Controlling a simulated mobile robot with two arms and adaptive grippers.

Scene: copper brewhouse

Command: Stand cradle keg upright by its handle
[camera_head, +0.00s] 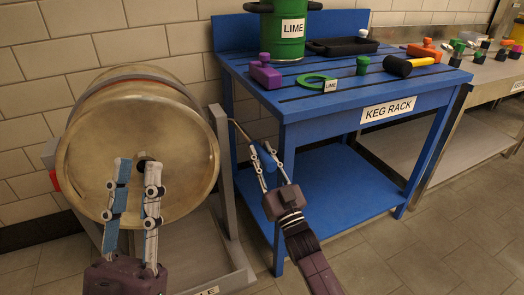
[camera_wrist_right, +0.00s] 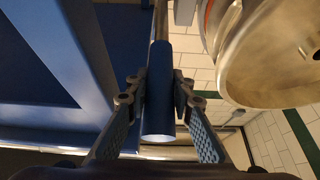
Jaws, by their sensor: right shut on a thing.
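A brass-coloured keg (camera_head: 185,150) lies on its side in a grey cradle (camera_head: 223,180), its round end facing me. A thin bar runs from the cradle's right post to a blue handle (camera_head: 264,158). My right gripper (camera_head: 268,160) is shut on this handle. In the right wrist view the handle (camera_wrist_right: 158,95) is a dark blue cylinder between both fingers, with the keg (camera_wrist_right: 265,60) at upper right. My left gripper (camera_head: 138,165) is open, its fingers apart in front of the keg's end, near the dark hole. I cannot tell whether they touch the keg.
A blue keg rack (camera_head: 340,107) stands close to the right of the cradle. It bears a green LIME keg (camera_head: 283,35), a black tray (camera_head: 342,46), a mallet (camera_head: 408,65) and small coloured items. A steel bench (camera_head: 495,75) stands further right. The floor in front is clear.

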